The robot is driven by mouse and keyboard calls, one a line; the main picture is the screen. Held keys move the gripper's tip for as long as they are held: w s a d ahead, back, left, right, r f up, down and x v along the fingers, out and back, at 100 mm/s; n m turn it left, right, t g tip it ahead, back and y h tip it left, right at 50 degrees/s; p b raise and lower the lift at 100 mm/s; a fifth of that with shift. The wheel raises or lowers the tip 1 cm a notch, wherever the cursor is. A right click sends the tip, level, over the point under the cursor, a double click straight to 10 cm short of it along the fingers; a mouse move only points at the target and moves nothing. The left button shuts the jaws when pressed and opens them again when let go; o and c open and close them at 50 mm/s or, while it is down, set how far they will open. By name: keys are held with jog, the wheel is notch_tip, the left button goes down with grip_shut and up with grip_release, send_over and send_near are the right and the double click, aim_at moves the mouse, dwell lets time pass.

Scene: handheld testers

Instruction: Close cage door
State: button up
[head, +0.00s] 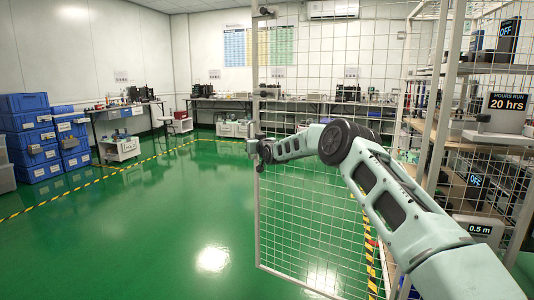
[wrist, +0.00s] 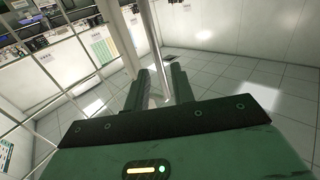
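The cage door (head: 310,215) is a white wire-mesh panel in a thin frame. In the head view it stands open, swung out from the cage. My gripper (head: 260,152) is at the door's free upright edge, about mid-height, and the arm reaches across the mesh. In the wrist view my gripper (wrist: 158,92) has its two dark fingers apart, with a pale upright post (wrist: 150,45) running between them. Some gap shows beside the post, so a firm grip is not visible. The exact contact is hidden.
The cage's shelves hold testers, including one reading "20 hrs" (head: 502,103) and one reading "0.5 m" (head: 473,228). Blue crates (head: 33,150) are stacked at the left. Benches with equipment line the back wall. The green floor (head: 150,235) left of the door is clear.

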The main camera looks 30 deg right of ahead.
jog(key=s, duration=1.3)
jog(key=shift+a, duration=0.35)
